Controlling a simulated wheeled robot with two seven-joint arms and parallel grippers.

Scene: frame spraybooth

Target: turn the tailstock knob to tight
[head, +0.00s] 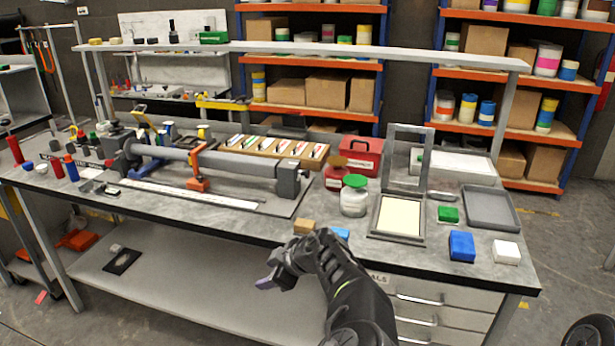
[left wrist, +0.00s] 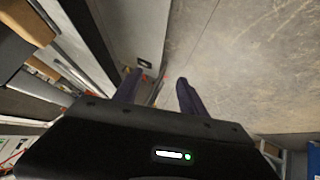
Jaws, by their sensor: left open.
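A long grey tube fixture (head: 215,162) lies along the bench. At its right end stands a dark grey block (head: 290,180), which looks like the tailstock. A small dark knob-like end (head: 305,172) sticks out on its right side; its setting is too small to read. My left gripper (head: 266,282) is in front of the bench edge, lower than the fixture and apart from it. Its fingers are open and empty, and they also show in the left wrist view (left wrist: 158,92), pointing over the lower shelf and floor. My right gripper is not in view.
Right of the fixture stand a green-lidded jar (head: 354,196), a red box (head: 361,152) and a framed screen (head: 398,218). A tan block (head: 304,227) lies at the front edge near my arm. The bench front (head: 200,226) left of it is mostly clear.

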